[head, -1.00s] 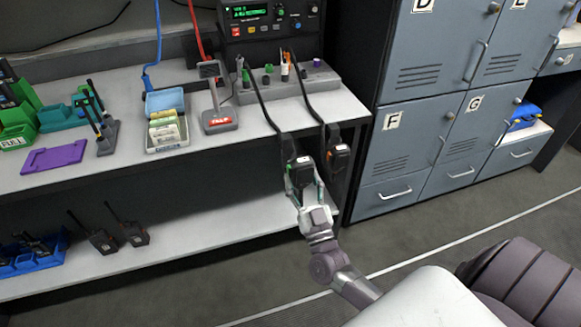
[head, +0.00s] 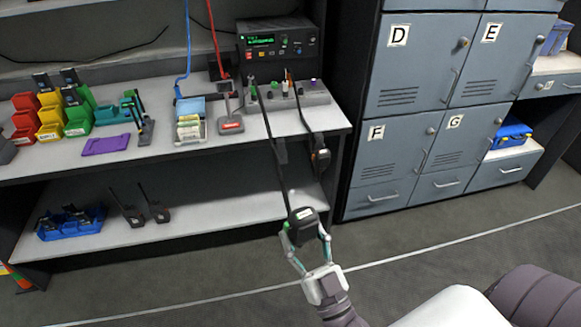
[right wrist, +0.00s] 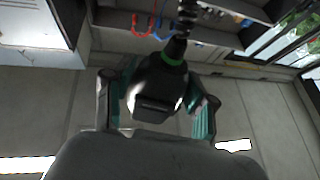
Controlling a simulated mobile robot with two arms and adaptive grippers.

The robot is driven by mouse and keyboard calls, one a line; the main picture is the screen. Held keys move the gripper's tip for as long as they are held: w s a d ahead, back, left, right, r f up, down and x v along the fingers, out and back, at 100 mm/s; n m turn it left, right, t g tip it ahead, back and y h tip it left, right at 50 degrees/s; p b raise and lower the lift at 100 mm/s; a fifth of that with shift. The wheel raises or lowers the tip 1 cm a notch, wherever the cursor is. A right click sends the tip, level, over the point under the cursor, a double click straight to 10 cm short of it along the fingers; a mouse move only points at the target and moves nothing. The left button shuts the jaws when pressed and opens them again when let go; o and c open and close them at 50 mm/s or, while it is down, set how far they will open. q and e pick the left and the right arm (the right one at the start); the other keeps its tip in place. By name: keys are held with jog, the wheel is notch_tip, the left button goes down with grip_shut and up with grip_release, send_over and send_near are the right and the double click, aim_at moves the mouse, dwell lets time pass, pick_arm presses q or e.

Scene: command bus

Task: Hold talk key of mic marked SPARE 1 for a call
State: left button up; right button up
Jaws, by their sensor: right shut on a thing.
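A black hand mic (head: 303,217) with a green band at its cord and a small pale label is held in my right gripper (head: 306,240), out in front of the bench and above the floor. Its black cord stretches up to the bench top. The label is too small to read. In the right wrist view the mic (right wrist: 158,88) sits between the two fingers, its green-ringed cord end pointing away. A second mic (head: 321,158) with an orange mark hangs on its cord at the bench's front edge. My left gripper is not in view.
A radio unit (head: 278,40) with a lit green display stands at the back of the bench (head: 255,128). A lower shelf (head: 190,215) holds radios and a blue tray. Grey lettered lockers (head: 385,150) stand to the right. Open floor lies in front.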

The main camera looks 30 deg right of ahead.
jog(key=shift+s+a+r, duration=0.2)
jog(key=shift+s+r, duration=0.25)
jog(key=shift+s, duration=0.2)
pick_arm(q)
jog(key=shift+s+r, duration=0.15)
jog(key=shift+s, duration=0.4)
pick_arm(e)
jog(key=shift+w+f, duration=0.1)
jog(key=shift+w, duration=0.1)
jog(key=shift+w+a+f, duration=0.1)
jog(key=shift+a, duration=0.1)
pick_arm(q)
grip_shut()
pick_arm(e)
jog(key=w+a+f+n+g+y, duration=0.1)
jog(key=w+a+f+n+y, duration=0.1)
jog(key=a, duration=0.5)
jog(key=w+a+f+n+g+y, duration=0.1)
jog(key=w+a+f+y, duration=0.1)
jog(key=a+y, duration=0.3)
jog(key=w+a, duration=0.1)
jog(key=a, duration=0.2)
jog(key=shift+a+n, duration=0.15)
jog(key=shift+n, duration=0.25)
